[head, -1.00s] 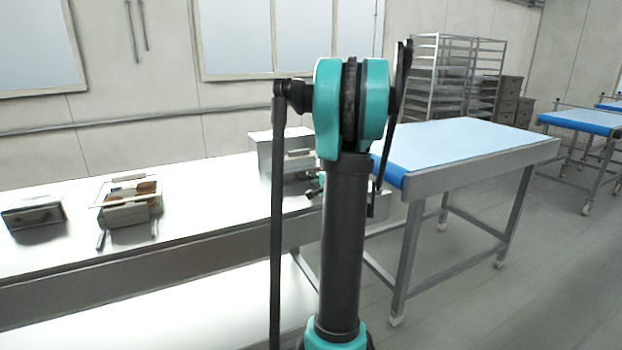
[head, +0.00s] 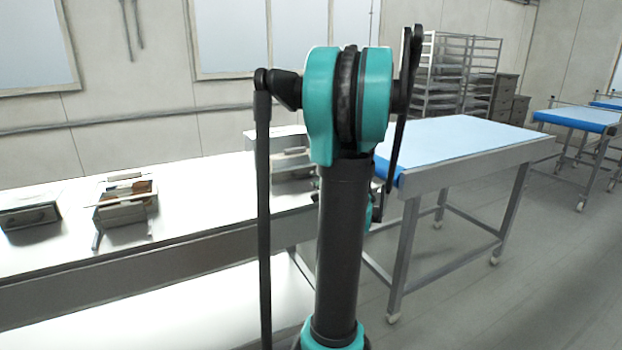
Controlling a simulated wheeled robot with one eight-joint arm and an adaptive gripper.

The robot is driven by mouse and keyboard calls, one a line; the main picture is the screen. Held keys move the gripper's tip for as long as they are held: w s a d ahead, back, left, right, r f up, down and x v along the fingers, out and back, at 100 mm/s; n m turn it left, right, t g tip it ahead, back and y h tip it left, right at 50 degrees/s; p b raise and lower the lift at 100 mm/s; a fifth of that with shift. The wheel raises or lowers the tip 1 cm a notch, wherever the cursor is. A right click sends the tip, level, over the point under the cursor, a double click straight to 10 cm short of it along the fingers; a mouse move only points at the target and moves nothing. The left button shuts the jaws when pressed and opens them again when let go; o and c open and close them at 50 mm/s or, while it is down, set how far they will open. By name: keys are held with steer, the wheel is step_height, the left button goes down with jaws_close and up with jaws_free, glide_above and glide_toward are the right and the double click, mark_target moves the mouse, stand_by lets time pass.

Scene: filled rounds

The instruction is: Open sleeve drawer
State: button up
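A pale metal box-shaped unit (head: 262,145) stands at the right end of the long bench, partly behind my arm. It may be the sleeve drawer's housing. A grey front part with a darker top edge (head: 292,165) shows on it. I cannot tell whether a drawer there is open or shut, because my arm covers its right side. My upright arm stands in the middle of the head view and hides my gripper's fingers. Small dark and teal parts of my arm show just right of the upright link, low beside the bench end.
The long white bench (head: 200,190) carries an open-topped metal holder (head: 122,212) and a small metal box (head: 28,218) at left. A blue-topped conveyor table (head: 455,140) stands right of my arm. A wheeled rack (head: 455,80) stands behind it.

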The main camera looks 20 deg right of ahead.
steer(key=v, duration=0.6)
stand_by(0.5)
